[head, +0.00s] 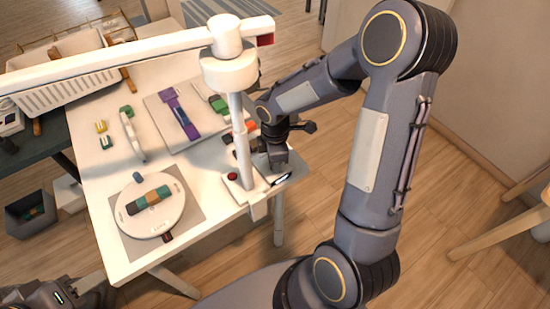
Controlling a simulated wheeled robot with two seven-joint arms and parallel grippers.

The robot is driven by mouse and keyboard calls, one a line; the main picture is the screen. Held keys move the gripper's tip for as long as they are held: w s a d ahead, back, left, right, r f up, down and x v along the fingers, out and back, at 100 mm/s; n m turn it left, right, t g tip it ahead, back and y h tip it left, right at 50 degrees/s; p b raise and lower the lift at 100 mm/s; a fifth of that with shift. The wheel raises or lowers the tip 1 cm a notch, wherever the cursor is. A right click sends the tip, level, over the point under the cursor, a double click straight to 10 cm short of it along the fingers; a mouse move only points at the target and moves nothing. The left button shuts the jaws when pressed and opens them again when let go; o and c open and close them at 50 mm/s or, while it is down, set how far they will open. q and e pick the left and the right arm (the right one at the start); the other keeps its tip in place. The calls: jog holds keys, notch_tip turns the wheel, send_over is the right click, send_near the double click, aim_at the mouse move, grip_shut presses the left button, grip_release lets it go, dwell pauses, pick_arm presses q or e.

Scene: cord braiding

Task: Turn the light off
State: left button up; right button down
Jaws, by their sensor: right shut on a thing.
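A white lamp (238,125) stands at the table's right corner, with a thick post and a long arm (110,65) reaching left across the top of the view. A red button (232,176) shows on its base, left of the post. The tabletop under the arm is bright. My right gripper (279,172) points down just right of the post, low over the table corner. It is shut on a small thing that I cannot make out. Part of my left gripper (60,298) shows at the bottom left edge, away from the lamp; its fingers are not clear.
A round white braiding disc (150,207) with coloured pieces lies on a grey mat. A curved white piece (132,135), a board with a purple item (180,115) and small coloured pieces lie behind. A white basket (65,85) stands at back left.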

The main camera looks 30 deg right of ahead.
jog(key=shift+n, duration=1.1)
jog(key=c, duration=1.2)
grip_release()
notch_tip(320, 180, up, 8)
jog(key=shift+f+p, duration=0.2)
jog(key=shift+p, duration=0.2)
jog(key=shift+r, duration=0.15)
